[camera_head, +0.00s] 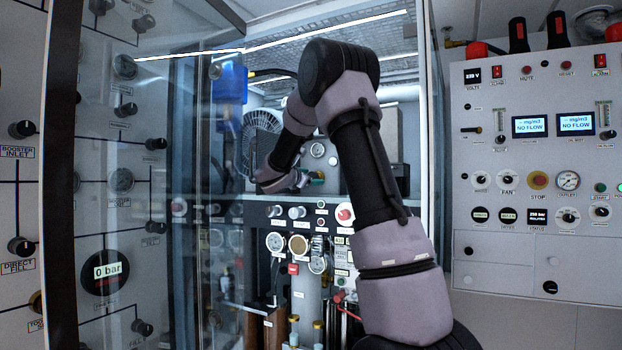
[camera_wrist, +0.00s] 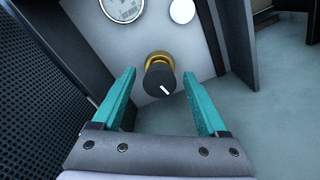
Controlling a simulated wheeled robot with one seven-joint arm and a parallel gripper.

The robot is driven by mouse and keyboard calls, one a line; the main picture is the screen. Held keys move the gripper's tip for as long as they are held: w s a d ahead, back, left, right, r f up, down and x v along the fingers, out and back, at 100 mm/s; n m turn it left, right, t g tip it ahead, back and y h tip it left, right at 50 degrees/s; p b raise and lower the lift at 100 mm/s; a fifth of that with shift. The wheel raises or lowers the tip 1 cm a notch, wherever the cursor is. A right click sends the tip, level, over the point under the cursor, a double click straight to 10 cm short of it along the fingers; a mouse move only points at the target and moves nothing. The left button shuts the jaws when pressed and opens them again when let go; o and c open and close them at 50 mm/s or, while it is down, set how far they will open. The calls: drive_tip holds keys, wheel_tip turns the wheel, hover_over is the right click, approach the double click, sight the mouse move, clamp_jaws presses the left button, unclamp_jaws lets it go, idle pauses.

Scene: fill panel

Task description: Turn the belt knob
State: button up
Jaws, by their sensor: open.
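A black knob (camera_wrist: 161,79) with a white pointer line shows in the wrist view. It sits on a brass collar (camera_wrist: 159,58) on a light grey panel. No label on it can be read. My gripper (camera_wrist: 158,76) has its two teal fingers apart, one to the left and one to the right of the knob in the picture, with gaps on both sides. I see no contact. In the head view my gripper (camera_head: 314,177) reaches into the open cabinet; the knob cannot be made out clearly there.
A round gauge (camera_wrist: 122,8) and a white disc (camera_wrist: 182,11) are above the knob. A dark perforated panel (camera_wrist: 40,85) stands to the left. In the head view a glass door (camera_head: 135,200) is at left and a control panel (camera_head: 540,235) at right.

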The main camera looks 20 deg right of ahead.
drive_tip(key=v, duration=1.1)
